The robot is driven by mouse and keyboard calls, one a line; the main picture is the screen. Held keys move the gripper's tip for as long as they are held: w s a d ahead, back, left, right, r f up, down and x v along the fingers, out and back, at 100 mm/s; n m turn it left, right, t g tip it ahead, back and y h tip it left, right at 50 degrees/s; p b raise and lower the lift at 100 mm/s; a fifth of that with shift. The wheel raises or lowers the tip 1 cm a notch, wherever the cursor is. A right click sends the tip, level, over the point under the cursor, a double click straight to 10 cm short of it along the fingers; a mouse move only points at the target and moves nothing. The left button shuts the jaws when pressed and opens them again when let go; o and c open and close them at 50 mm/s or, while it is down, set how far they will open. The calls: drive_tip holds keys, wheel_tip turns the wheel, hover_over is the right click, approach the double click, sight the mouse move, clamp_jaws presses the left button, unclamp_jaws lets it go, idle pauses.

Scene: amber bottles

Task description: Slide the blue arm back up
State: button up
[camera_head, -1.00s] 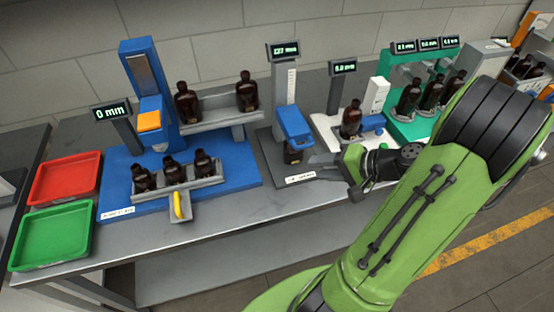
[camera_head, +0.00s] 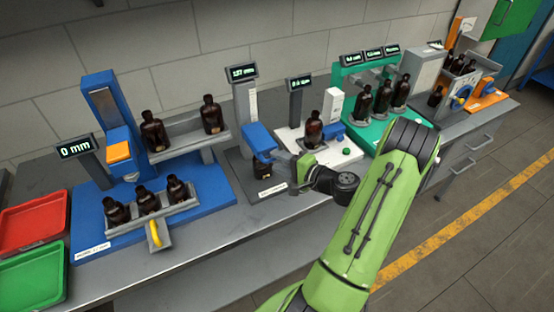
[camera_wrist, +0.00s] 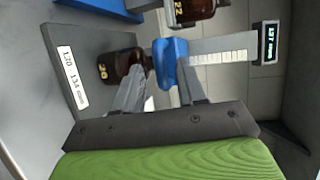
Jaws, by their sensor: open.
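The blue arm (camera_head: 260,139) sits low on a grey column (camera_head: 243,95) with a ruled scale. In the wrist view the blue arm (camera_wrist: 171,62) lies between the two open fingers of my gripper (camera_wrist: 160,78), near their tips. I cannot tell whether a finger touches it. In the head view my gripper (camera_head: 284,160) is just right of the blue arm. A dark bottle marked 20 (camera_wrist: 122,68) stands under the blue arm, partly behind one finger. The display (camera_wrist: 269,43) appears to read 137 mm.
A blue station (camera_head: 108,200) with bottles on two racks stands left, with red (camera_head: 33,224) and green (camera_head: 32,276) trays beyond. A white station (camera_head: 335,155) with a bottle is close on the right, then a green station (camera_head: 372,131). The table's front strip is clear.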

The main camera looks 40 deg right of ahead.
drive_tip(key=shift+w+a+f, duration=0.1)
drive_tip(key=shift+w, duration=0.6)
clamp_jaws()
